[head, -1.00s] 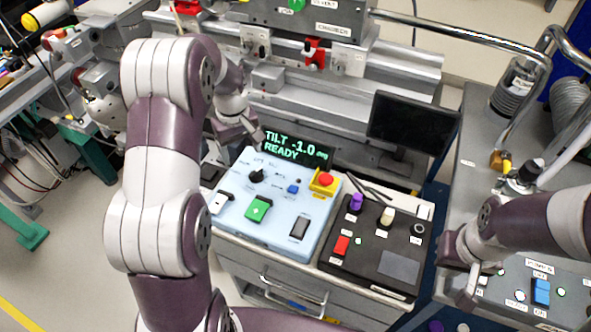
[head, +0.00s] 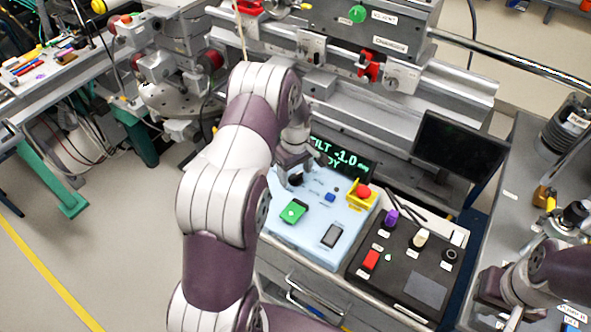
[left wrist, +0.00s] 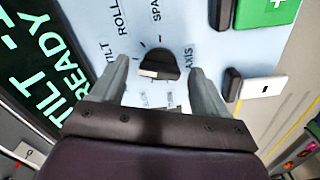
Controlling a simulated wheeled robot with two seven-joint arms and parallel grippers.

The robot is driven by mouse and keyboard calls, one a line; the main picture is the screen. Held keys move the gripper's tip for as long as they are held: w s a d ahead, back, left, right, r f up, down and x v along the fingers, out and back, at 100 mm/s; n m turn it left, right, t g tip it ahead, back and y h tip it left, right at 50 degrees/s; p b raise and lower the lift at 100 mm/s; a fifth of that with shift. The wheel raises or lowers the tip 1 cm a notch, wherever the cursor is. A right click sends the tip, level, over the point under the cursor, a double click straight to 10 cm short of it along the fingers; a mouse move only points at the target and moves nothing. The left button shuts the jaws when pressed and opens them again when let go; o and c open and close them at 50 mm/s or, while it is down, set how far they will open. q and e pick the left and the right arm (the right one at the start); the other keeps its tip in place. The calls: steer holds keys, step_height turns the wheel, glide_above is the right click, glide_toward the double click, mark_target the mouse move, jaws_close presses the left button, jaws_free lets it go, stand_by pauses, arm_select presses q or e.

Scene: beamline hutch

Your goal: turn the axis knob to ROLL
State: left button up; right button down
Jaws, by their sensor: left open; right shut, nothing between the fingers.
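The black axis knob (left wrist: 160,62) sits on the light blue control panel (head: 312,235), beside printed labels TILT, ROLL and AXIS. A pale mark shows at the knob's left edge in the left wrist view. The panel's display (head: 340,158) reads TILT -1.0 and READY, partly covered by my arm in the head view. My left gripper (head: 294,168) is open over the panel, with one finger on each side of the knob in the left wrist view (left wrist: 158,68). I cannot tell whether they touch it. My right gripper (head: 490,287) is shut and empty at the right.
The panel also carries a green button (head: 293,211), a red emergency button (head: 363,192) in a yellow guard and a dark rocker switch (head: 331,235). A black control box (head: 400,265) with purple and white knobs stands to the right, below a dark monitor (head: 455,150).

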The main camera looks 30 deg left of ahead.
arm_select(q)
steer(key=c, duration=1.1)
steer(key=shift+o, duration=0.2)
steer(key=shift+m, duration=0.3)
steer(key=m, duration=0.3)
steer(key=shift+r, duration=0.1)
steer(key=shift+m+p, duration=0.35)
steer(key=shift+m, duration=1.75)
steer(key=o, duration=1.1)
steer(key=shift+c, duration=0.2)
